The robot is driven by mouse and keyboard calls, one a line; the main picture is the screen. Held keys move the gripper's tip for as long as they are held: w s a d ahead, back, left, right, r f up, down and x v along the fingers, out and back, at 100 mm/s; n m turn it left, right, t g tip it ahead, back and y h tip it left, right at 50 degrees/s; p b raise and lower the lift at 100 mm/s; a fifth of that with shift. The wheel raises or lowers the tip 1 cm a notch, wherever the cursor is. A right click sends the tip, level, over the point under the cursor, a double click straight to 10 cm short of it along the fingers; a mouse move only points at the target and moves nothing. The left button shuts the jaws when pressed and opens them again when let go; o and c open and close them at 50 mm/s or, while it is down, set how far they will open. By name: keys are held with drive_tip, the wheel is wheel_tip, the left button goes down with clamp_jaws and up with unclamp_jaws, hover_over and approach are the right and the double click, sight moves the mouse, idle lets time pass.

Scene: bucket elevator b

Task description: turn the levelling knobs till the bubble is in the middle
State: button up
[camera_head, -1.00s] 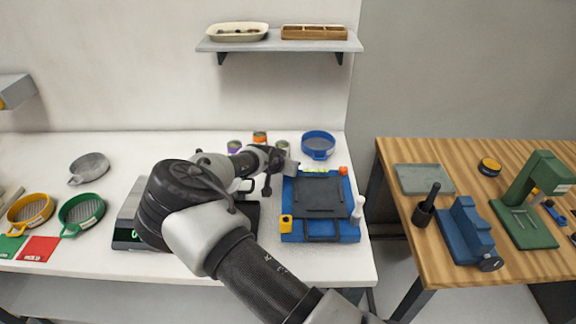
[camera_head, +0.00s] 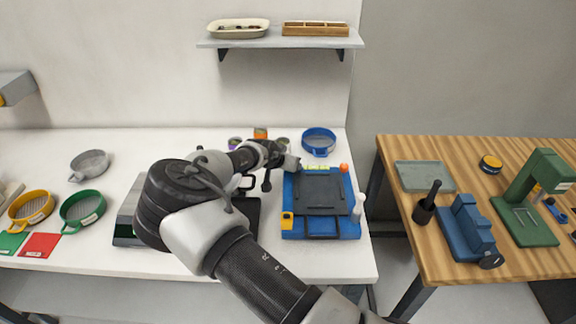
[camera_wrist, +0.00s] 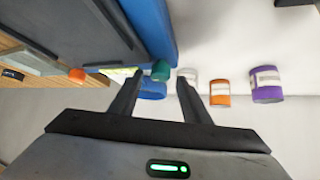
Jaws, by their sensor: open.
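The blue device (camera_head: 290,232) with a dark plate (camera_head: 320,196) on top stands on the white bench. It carries an orange knob (camera_head: 344,168), a yellow knob (camera_head: 287,221) and a yellow-green strip (camera_head: 317,168) at its back edge, which looks like the level. The strip also shows in the wrist view (camera_wrist: 118,72); its bubble is too small to make out. A teal knob (camera_wrist: 160,70) sits at the device's corner. My gripper (camera_wrist: 160,79) is open, with the teal knob between or just beyond its fingertips; contact cannot be told. The head view hides this knob.
Several cans and a blue sieve (camera_head: 318,141) stand behind the device, close to my gripper. The purple can (camera_wrist: 267,84) and orange can (camera_wrist: 220,93) show in the wrist view. A white upright object (camera_head: 358,208) stands at the device's right side.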

wheel_tip(320, 180, up, 9)
drive_tip(key=shift+r+b, duration=0.15)
drive_tip(key=shift+b, duration=0.3)
